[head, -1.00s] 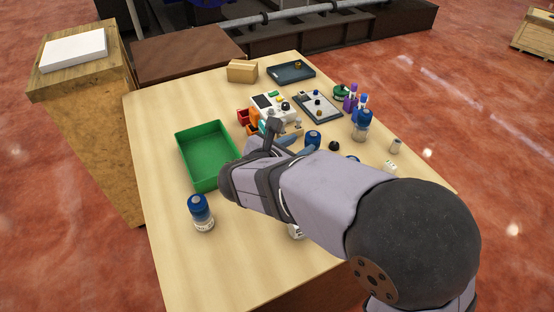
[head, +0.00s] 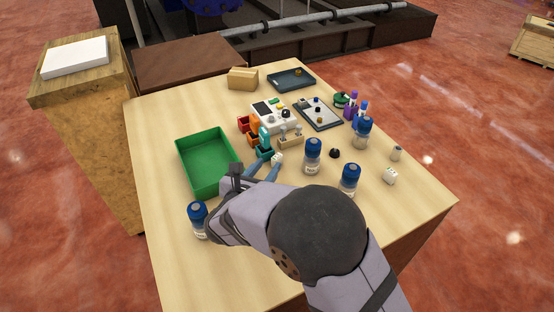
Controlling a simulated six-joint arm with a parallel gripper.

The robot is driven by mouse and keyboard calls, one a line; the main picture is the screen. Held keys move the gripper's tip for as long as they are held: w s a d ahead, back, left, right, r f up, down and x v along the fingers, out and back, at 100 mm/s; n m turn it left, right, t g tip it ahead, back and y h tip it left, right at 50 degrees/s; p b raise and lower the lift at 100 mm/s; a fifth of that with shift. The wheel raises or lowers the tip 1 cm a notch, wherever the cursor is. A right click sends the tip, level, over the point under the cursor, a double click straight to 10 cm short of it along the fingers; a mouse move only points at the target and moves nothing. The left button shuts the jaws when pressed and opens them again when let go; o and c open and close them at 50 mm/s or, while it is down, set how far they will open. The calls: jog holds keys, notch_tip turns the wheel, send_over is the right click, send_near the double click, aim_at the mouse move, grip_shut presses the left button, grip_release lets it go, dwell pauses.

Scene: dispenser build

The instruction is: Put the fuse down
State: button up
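My gripper (head: 267,168) is low over the middle of the table, just right of the green tray (head: 207,160). Its two bluish fingers point away from the camera, with a narrow gap between them. A small white block with dark marks (head: 277,159) shows right at the fingertips. I cannot tell whether it is held or lies behind them. I cannot make out a fuse for certain. A small pale cylinder with a dark top (head: 397,152) stands at the right edge of the table. My wrist and arm hide part of the near table.
Blue-capped bottles stand left (head: 198,220), centre (head: 313,157) and right (head: 349,181) of my arm. Coloured bins (head: 254,138), a white device (head: 274,117) and a wooden block with pegs (head: 290,137) lie just beyond the fingers. Another white block (head: 389,175) lies right. The front left is clear.

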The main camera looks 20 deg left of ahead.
aim_at(276, 157)
jog(key=shift+d+p+x, duration=0.2)
jog(key=shift+p+x, duration=0.95)
jog(key=shift+x, duration=1)
jog(key=shift+w+f, duration=0.3)
jog(key=shift+w, duration=0.35)
grip_shut()
